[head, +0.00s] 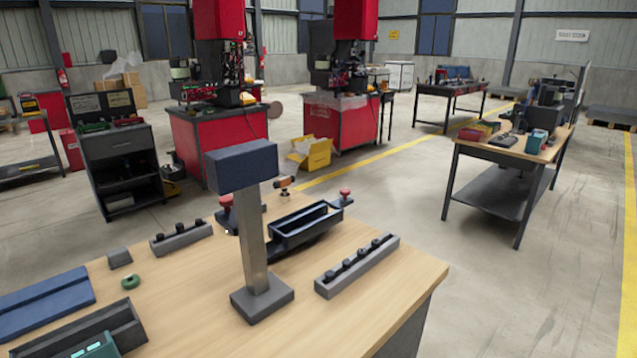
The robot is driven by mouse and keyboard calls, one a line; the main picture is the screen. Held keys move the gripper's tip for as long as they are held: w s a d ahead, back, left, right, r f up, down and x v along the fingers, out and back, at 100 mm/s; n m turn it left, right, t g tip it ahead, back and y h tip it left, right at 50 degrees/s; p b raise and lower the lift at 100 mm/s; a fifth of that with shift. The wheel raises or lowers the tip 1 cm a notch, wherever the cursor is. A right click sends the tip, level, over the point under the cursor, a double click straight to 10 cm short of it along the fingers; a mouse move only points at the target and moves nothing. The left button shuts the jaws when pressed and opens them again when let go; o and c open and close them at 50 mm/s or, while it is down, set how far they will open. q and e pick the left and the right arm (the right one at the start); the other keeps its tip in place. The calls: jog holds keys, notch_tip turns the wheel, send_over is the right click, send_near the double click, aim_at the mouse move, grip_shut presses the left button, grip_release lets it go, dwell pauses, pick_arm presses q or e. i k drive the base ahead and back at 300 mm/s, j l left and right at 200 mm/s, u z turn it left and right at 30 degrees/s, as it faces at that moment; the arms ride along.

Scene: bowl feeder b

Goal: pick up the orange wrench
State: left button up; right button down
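I cannot make out a clear orange wrench in the head view. A small orange and black item (286,183) shows at the far edge of the wooden workbench (380,292), behind the dark blue tray; it is too small to tell what it is. Neither of my grippers is in view.
A metal post with a dark block (242,166) on top stands mid-bench. Near it are a dark blue tray (305,226), two grey holders with black pegs (357,265) (181,238), a green ring (130,282) and a blue plate (42,302). The bench's front right is clear.

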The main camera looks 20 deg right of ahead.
aim_at(281, 183)
jog(key=i+l+z, duration=0.1)
jog(key=l, duration=0.25)
jog(key=i+l+z, duration=0.1)
jog(key=i+l, duration=0.2)
jog(key=l+u, duration=0.1)
jog(key=u, duration=2.2)
jog(key=z, duration=2.5)
jog(key=l+z, duration=0.4)
jog(key=i+l+z, duration=0.2)
jog(key=l+z, duration=0.15)
jog(key=l, duration=0.15)
